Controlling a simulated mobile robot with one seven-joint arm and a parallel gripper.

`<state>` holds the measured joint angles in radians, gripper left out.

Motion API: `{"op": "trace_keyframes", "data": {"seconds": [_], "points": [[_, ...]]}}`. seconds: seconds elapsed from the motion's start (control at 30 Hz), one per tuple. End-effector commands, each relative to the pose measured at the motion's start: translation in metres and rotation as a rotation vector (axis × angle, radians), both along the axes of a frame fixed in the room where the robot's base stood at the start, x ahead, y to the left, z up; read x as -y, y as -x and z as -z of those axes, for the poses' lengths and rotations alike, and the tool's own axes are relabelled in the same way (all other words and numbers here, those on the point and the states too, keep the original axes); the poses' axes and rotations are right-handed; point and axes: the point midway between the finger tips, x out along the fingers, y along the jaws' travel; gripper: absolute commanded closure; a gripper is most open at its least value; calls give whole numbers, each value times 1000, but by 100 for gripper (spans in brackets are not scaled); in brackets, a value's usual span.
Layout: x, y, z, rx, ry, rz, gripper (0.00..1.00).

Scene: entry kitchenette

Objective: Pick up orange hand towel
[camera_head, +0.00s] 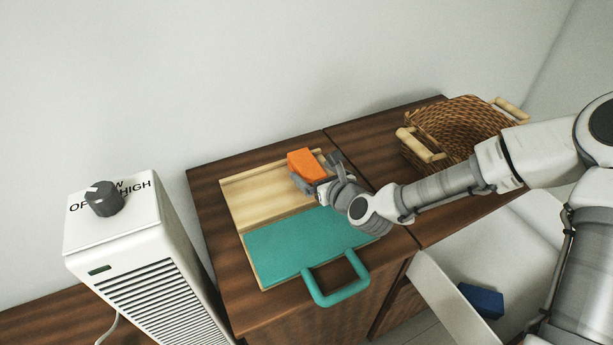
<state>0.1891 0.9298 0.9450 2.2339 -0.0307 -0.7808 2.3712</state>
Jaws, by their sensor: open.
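The orange hand towel (306,166) is a small folded block on the pale wooden board near the back of the dark wood cabinet top. My gripper (308,184) is at the towel's near side, reaching in from the right. The gripper is open. My wrist hides part of the fingers, and I cannot tell whether the towel lies between them or only beside them.
A wicker basket (459,128) stands at the back right. A white heater (147,262) stands at left. An open white drawer (447,298) holds a blue item (482,300).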

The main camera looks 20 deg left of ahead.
Motion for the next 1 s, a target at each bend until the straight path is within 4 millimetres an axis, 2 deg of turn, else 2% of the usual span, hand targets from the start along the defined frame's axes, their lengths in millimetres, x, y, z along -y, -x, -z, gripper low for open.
{"op": "trace_keyframes", "data": {"seconds": [0.27,0.53,0.87,1.0], "points": [[-15,-11,10,0,0,-1,0],[-40,-31,25,0,0,-1,0],[-45,-35,27,-1,1,0,0],[-45,-35,27,-1,1,0,22]]}}
